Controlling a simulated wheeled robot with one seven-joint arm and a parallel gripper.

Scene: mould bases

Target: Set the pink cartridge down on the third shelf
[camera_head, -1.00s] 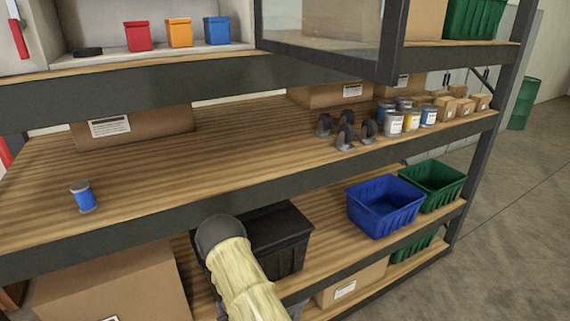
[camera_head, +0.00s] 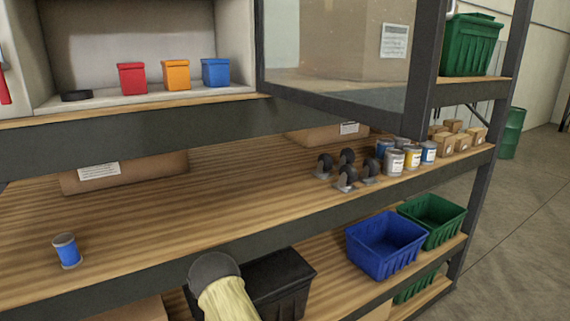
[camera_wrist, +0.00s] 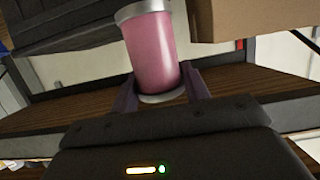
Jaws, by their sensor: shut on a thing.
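The pink cartridge (camera_wrist: 152,52) is a cylinder with pale end rims. In the wrist view it stands slightly tilted between the two fingers of my gripper (camera_wrist: 161,88), which is shut on it near its lower end. A wooden shelf board (camera_wrist: 60,108) shows behind and below it; I cannot tell whether the cartridge touches it. In the head view the cartridge and my gripper do not show; only part of my arm appears at the bottom centre. The rack there shows a middle board (camera_head: 215,215) and a lower board (camera_head: 325,262); which is the third shelf is unclear.
In the wrist view a dark crate (camera_wrist: 65,25) is left of the cartridge and a cardboard box (camera_wrist: 250,18) right. In the head view a blue-labelled spool (camera_head: 67,251) stands on the middle board's left, with castors (camera_head: 346,177) and cans farther right. Black (camera_head: 280,283) and blue bins (camera_head: 385,245) sit below.

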